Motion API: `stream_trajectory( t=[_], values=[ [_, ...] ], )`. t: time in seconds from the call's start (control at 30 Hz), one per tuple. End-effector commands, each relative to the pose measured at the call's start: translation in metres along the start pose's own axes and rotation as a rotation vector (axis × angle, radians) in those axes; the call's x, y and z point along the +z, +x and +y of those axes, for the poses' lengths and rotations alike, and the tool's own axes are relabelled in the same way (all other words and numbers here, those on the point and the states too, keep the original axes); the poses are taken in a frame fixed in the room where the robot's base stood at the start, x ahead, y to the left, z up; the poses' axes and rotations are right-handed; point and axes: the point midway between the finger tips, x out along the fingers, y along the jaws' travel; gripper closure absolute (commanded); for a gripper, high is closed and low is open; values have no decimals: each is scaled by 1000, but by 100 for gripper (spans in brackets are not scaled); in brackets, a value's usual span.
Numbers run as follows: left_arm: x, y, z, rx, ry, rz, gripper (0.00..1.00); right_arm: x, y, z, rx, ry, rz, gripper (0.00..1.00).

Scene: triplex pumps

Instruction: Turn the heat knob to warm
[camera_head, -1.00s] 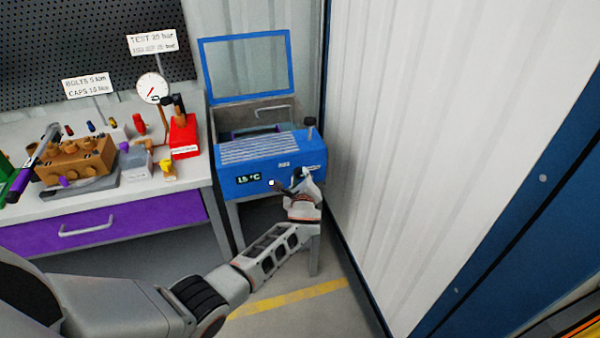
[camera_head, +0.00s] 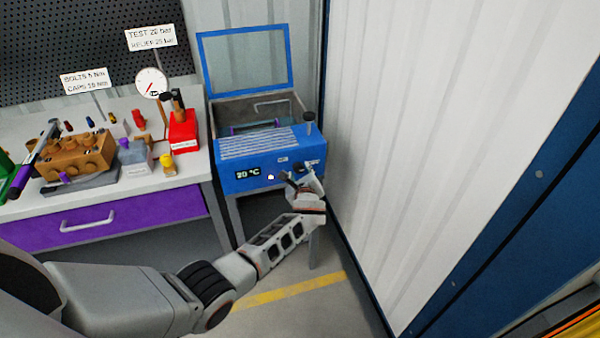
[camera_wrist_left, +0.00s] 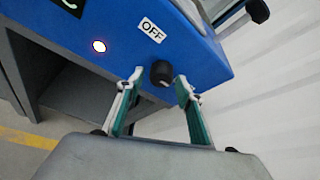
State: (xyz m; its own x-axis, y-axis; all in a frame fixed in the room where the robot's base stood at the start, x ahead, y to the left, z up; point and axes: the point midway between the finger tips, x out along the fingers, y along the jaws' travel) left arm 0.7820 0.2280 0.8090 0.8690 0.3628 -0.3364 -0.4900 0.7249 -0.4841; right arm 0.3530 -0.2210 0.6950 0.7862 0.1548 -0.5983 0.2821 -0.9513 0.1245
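The heat knob (camera_wrist_left: 161,73) is a small black knob on the front of the blue heater box (camera_head: 262,143). A white label reading OFF (camera_wrist_left: 152,30) is above it in the left wrist view. My left gripper (camera_wrist_left: 160,83) is open, with one green-padded finger on each side of the knob and visible gaps to it. In the head view my left gripper (camera_head: 299,178) is at the box's lower right front. The display (camera_head: 248,174) reads about 20 °C, and a small lamp (camera_wrist_left: 99,46) is lit. My right gripper is out of view.
The box's lid (camera_head: 246,60) stands open. A second black knob (camera_wrist_left: 257,10) is at the wrist view's upper right. A white wall (camera_head: 430,120) is close on the right. The workbench (camera_head: 196,177) with pump parts is on the left.

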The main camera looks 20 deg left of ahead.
Motion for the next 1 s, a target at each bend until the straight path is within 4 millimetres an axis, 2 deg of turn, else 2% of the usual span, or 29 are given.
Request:
stream_trajectory(
  t=[0.37,0.53,0.67,1.0],
  values=[
    [1,-1,-1,-1,-2,-1,58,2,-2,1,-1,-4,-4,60],
    [0,-10,-1,-2,-3,-1,58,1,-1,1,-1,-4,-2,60],
    [0,-24,0,-2,-5,-1,58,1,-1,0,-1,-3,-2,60],
    [0,-78,0,-2,-5,1,58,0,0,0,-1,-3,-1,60]
  ],
)
